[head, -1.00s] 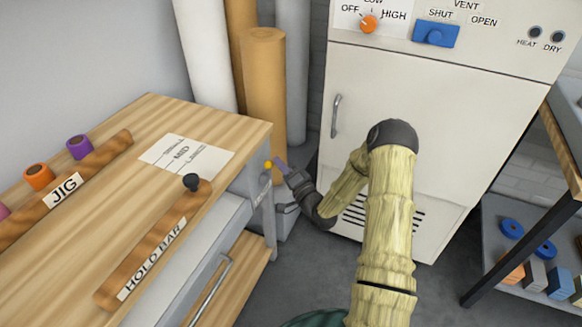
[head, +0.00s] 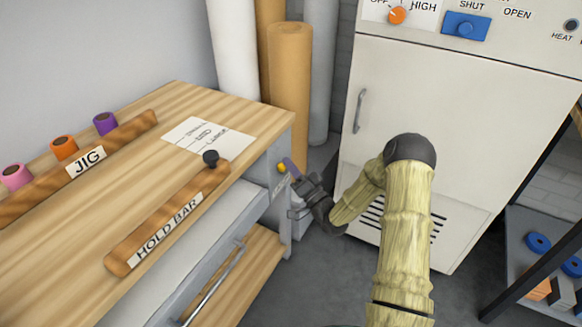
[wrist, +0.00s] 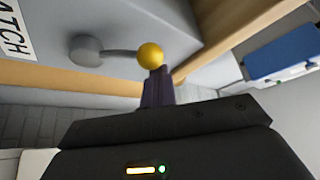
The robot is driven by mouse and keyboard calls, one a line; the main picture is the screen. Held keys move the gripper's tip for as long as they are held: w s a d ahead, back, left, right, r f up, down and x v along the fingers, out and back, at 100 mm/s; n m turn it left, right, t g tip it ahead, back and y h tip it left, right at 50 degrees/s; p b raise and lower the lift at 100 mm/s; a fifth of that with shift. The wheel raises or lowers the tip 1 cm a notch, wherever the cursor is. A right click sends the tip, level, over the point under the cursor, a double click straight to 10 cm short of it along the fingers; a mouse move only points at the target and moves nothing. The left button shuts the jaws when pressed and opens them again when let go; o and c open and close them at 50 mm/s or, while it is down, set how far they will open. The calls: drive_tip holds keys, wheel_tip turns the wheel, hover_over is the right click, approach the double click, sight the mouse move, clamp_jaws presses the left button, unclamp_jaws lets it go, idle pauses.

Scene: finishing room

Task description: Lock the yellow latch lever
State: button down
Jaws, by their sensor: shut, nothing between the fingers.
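The latch lever shows in the wrist view as a round yellow knob (wrist: 150,55) on a thin grey arm. The arm runs left to a grey round pivot (wrist: 86,50) on the grey bench end. In the head view the knob (head: 281,168) is small at the bench's right end. My gripper (head: 288,164) is beside it, on its right. In the wrist view the shut purple fingers (wrist: 157,78) have their tips right at the knob's lower edge. They look in contact, but I cannot be sure. Nothing is held.
The wooden bench (head: 165,107) carries a hold bar (head: 165,225) with a black knob, and a jig rail (head: 100,160) with coloured rolls. Tall rolls (head: 290,80) stand behind. Open grey floor lies between bench and cabinet.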

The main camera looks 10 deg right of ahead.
drive_tip(key=shift+d, duration=0.1)
wheel_tip(320, 180, up, 4)
drive_tip(key=w+d+p, duration=0.2)
drive_tip(key=f+v, duration=0.1)
drive_tip(key=v, duration=1)
drive_tip(key=shift+a+p, duration=0.2)
drive_tip(key=shift+p, duration=0.15)
drive_tip(key=shift+w+d, duration=0.1)
drive_tip(key=shift+d, duration=0.05)
